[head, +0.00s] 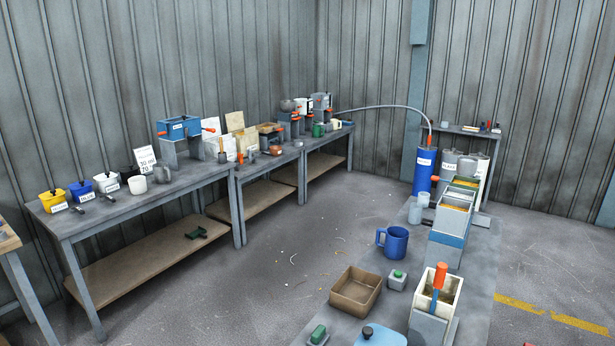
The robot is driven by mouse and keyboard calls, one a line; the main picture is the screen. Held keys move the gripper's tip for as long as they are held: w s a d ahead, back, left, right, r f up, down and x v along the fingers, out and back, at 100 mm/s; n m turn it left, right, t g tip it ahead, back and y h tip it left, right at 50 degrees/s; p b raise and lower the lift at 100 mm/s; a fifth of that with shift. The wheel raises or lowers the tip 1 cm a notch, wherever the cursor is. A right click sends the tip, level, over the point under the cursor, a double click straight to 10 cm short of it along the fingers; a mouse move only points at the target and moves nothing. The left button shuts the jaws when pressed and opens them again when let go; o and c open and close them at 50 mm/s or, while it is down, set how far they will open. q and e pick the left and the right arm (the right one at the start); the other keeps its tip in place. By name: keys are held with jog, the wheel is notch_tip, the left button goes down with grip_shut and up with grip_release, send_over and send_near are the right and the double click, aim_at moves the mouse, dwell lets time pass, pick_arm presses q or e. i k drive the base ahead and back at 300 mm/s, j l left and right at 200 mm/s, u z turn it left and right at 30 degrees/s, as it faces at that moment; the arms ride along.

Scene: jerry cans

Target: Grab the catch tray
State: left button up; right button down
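A brown, square, open-topped tray (342,306) sits on the near grey bench in the lower middle of the head view. It looks empty and is the most tray-like thing here, but no label on it is readable. Neither of my grippers shows in the head view, so their distance from the tray and their state cannot be seen.
Around the tray are a grey block with a green button (397,281), a blue mug (392,243) and a cream container with an orange-handled tool (437,290). A long bench (130,205) with pots and tools lines the left wall. The floor between the benches is mostly clear.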

aim_at(356, 291)
jog(key=i+l+z, duration=0.2)
jog(key=z, duration=0.25)
jog(key=i+l+z, duration=0.25)
jog(key=z, duration=0.15)
